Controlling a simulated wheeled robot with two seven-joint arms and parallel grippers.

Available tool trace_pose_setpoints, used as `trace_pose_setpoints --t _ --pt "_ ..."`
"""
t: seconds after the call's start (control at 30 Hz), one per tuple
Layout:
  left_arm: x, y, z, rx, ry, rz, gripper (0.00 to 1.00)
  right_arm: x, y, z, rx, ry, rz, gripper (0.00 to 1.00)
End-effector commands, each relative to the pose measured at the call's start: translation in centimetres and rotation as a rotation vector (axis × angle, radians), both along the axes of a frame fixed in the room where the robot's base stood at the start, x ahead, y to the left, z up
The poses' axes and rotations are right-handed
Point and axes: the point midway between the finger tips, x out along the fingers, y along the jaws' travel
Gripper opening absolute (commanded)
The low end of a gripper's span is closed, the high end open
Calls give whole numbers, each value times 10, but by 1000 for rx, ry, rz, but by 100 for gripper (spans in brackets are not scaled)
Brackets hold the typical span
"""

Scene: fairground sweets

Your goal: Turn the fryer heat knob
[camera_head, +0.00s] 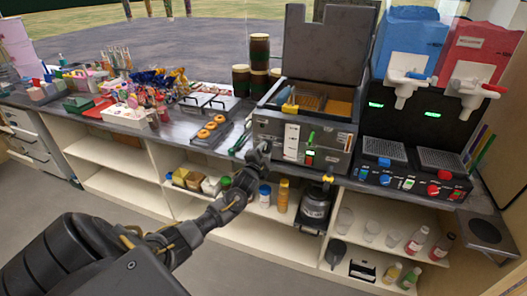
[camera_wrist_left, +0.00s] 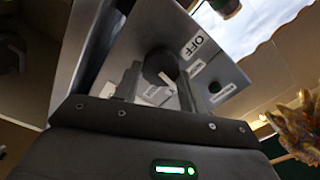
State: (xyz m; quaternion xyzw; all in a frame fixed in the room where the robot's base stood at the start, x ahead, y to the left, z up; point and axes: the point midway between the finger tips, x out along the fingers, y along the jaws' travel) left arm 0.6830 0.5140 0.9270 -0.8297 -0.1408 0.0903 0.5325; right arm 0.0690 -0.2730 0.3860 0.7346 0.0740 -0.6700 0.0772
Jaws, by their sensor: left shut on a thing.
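The fryer (camera_head: 262,130) stands on the counter right of centre, with its dark lid raised at the back. In the left wrist view the dark round heat knob (camera_wrist_left: 159,64) is on the fryer's grey panel, with a white pointer mark on it. An "OFF" label (camera_wrist_left: 193,46) is beside it, with smaller labels around. My left gripper (camera_head: 262,152) is at the fryer's left front corner. In the left wrist view its fingers (camera_wrist_left: 161,83) are shut on the knob, one on each side. The knob is hidden in the head view. My right gripper is out of view.
Blue and red drink dispensers (camera_head: 412,42) stand right of the fryer. A tray of doughnuts (camera_head: 208,134) lies to its left, with tongs nearby. Sweets and trays crowd the left counter.

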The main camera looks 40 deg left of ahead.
Motion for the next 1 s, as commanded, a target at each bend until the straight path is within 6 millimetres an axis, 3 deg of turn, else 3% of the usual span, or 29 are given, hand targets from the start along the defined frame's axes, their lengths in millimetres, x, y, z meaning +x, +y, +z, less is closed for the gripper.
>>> trace_pose_setpoints --t 0.4,0.97,1.0 --pt "0 0 0 184 64 0 18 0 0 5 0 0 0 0" --pt "0 0 -1 212 75 1 18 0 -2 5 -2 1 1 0" --pt "0 0 -1 212 75 1 42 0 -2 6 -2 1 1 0"
